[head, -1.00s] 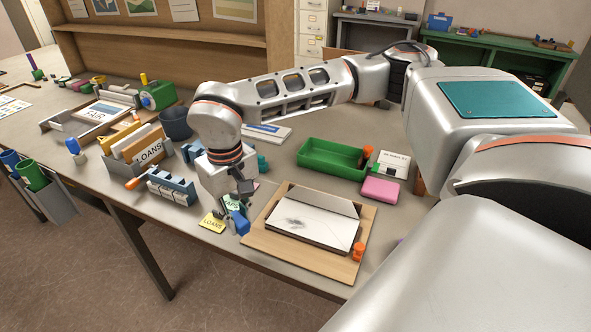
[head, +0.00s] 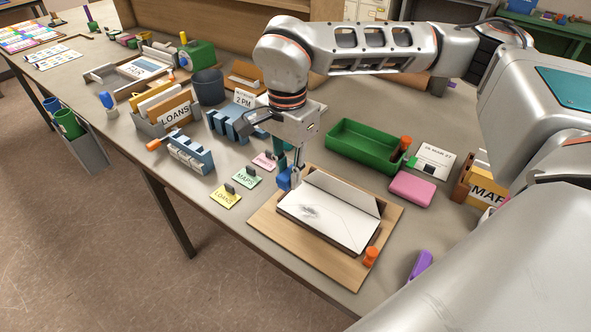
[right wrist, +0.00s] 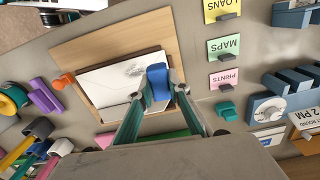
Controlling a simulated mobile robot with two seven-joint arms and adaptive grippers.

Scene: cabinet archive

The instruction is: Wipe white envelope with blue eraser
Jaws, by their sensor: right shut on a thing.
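The white envelope (head: 322,216) lies on a wooden board (head: 268,228) with its flap side toward the back. A dark grey smudge shows on its left part, and it also shows in the right wrist view (right wrist: 105,80). My right gripper (head: 292,176) is shut on the blue eraser (head: 284,181), at the envelope's back left corner. In the right wrist view the eraser (right wrist: 157,78) sits between the fingertips, over the envelope's edge near the smudge. I cannot tell whether the eraser touches the paper. My left gripper is out of view.
An orange peg (head: 371,256) stands at the board's front right corner. A pink block (head: 412,190) and a green tray (head: 345,150) lie behind it. Yellow, green and pink label cards (head: 226,196) lie left of the board. A purple object (head: 420,264) lies at the right.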

